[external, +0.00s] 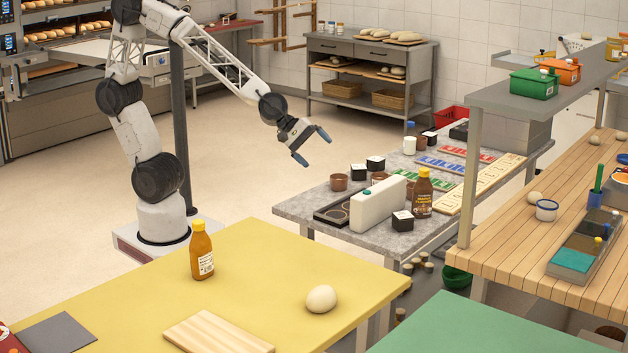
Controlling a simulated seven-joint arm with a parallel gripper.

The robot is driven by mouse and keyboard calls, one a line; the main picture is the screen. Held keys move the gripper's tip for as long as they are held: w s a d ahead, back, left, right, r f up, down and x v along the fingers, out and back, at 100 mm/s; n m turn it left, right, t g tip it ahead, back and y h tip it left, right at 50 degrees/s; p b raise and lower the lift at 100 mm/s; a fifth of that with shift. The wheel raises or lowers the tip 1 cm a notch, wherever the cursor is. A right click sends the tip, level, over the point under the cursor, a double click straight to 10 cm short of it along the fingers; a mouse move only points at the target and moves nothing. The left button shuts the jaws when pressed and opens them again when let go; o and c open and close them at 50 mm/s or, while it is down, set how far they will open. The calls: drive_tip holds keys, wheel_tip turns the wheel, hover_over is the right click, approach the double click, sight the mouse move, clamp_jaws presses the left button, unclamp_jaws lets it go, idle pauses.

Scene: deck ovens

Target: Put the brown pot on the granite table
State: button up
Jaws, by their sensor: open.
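The grey speckled granite table (300,206) stands in the middle of the external view. Which one the task means is unclear. My gripper (313,147) is open and empty, in the air to the upper left of these pots in the picture, apart from them, with its fingers pointing down and right.
On the granite table are a white box (377,205), a brown sauce bottle (422,193), black-and-white cubes and coloured trays. A yellow table (130,290) in front holds a mustard bottle (201,250), a dough ball (321,299) and a board. A wooden bench with a raised shelf stands right.

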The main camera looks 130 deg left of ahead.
drive_tip(key=s+d+r+m+g+h, duration=0.3)
drive_tip(key=s+d+m+h, duration=0.1)
drive_tip(key=s+d+m, duration=1.05)
drive_tip(key=s+d+m+g+y, duration=0.1)
drive_tip(key=s+d+m+g, duration=0.3)
drive_tip(key=s+m, duration=0.6)
drive_tip(key=s, duration=0.4)
drive_tip(key=shift+s, duration=0.25)
